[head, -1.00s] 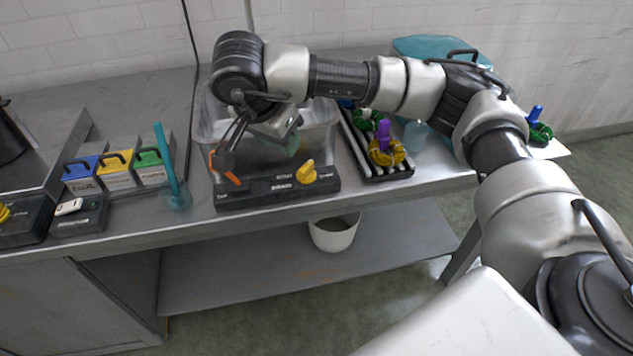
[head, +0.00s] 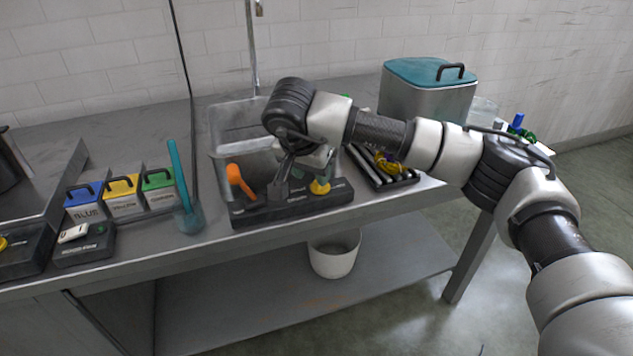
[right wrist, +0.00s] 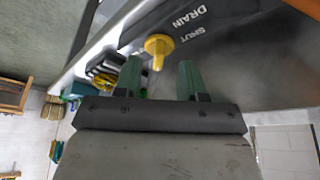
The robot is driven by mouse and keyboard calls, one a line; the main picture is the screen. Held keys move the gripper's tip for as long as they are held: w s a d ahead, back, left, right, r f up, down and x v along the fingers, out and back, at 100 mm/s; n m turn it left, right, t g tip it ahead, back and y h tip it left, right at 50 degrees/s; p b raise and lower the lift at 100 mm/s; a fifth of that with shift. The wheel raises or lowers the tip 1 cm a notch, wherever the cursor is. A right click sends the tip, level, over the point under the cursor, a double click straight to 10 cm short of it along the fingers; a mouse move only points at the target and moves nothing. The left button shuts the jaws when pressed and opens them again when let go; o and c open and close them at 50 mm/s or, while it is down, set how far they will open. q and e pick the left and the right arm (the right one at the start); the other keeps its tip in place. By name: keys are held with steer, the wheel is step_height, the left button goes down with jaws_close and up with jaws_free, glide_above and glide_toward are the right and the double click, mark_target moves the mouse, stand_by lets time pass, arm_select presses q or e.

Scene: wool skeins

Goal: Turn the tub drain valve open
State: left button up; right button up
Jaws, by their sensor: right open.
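A dark valve panel (head: 335,200) lies along the front of the metal sink tub. It carries an orange lever (head: 238,182) at left and a yellow knob (head: 320,187) at right. In the right wrist view the words DRAIN and SHUT show beside the yellow knob (right wrist: 158,46). My right gripper (head: 300,184) is low over the panel, between lever and knob, and hides part of the panel's lettering. In the right wrist view my right gripper (right wrist: 160,75) has its green fingers apart and empty; the knob shows beyond the fingertips. My left gripper is not in view.
The sink tub (head: 235,108) is behind the panel. A ladle-like blue tool (head: 178,175) and blue, yellow and green-lidded boxes stand left. A striped rack (head: 365,163) and a teal-lidded bin (head: 425,98) stand right. A white bucket (head: 333,260) sits on the lower shelf.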

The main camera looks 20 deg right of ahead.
mark_target(314, 181)
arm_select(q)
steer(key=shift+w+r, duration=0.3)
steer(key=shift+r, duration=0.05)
arm_select(e)
steer(key=shift+x, duration=1.95)
jaws_close()
steer(key=shift+a+r+m+g, duration=0.1)
steer(key=shift+a+m+g, duration=0.15)
steer(key=shift+m, duration=0.35)
steer(key=shift+w+m, duration=0.15)
steer(key=shift+m, duration=0.25)
steer(key=shift+m+g+h, duration=0.3)
steer(key=shift+m+g, duration=0.05)
steer(key=shift+m, duration=0.15)
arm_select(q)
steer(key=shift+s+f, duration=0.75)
